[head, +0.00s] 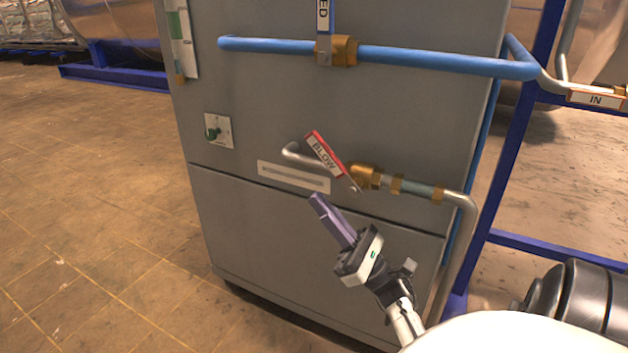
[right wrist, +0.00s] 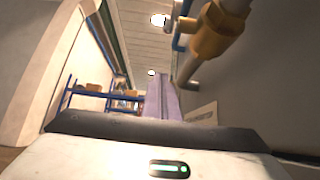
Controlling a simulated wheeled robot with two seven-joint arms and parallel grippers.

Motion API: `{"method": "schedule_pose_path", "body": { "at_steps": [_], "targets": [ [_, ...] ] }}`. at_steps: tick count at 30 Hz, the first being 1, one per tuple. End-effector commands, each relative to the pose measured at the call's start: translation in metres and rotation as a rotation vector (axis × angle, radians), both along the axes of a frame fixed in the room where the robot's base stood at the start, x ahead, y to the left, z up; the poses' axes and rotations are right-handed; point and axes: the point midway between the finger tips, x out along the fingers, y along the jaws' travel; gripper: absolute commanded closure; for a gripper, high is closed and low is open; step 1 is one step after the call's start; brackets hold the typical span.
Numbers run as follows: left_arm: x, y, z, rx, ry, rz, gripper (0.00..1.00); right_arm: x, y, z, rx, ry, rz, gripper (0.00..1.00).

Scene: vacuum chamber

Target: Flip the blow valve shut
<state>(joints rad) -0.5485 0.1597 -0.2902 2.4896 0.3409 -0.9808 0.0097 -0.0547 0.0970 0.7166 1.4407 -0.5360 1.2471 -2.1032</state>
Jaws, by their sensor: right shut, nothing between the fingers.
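The blow valve's red handle (head: 324,154), labelled BLOW, slants from upper left down to its pivot in the head view. The brass valve body (head: 366,177) sits just right of the pivot on a thin metal pipe. My right gripper (head: 315,201) is shut and empty, its purple fingers pointing up and left just below the handle, apparently apart from it. In the right wrist view the shut fingers (right wrist: 162,98) point away from the camera, with a brass fitting (right wrist: 214,32) above and to their right. My left gripper does not show.
The grey cabinet (head: 230,230) stands behind the pipes. A blue pipe (head: 430,60) with its own brass valve (head: 337,50) runs across above. A green knob (head: 213,133) is at left. Blue frame posts (head: 508,160) and a dark cylinder (head: 585,300) are at right. Open floor lies left.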

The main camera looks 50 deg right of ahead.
Motion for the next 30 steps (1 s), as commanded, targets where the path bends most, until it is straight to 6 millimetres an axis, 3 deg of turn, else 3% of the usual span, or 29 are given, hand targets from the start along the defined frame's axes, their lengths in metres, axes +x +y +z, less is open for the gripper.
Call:
{"method": "schedule_pose_path", "body": {
  "at_steps": [3, 9, 30],
  "targets": [
    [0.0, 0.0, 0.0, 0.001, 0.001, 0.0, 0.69, -0.01, -0.003, -0.017, 0.001, 0.001, -0.001, 1.0],
    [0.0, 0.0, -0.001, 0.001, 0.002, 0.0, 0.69, -0.017, -0.004, -0.03, 0.0, 0.0, -0.001, 1.0],
    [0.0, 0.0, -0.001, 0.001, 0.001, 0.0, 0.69, -0.016, -0.004, -0.029, 0.017, 0.008, 0.01, 1.0]
  ]
}}
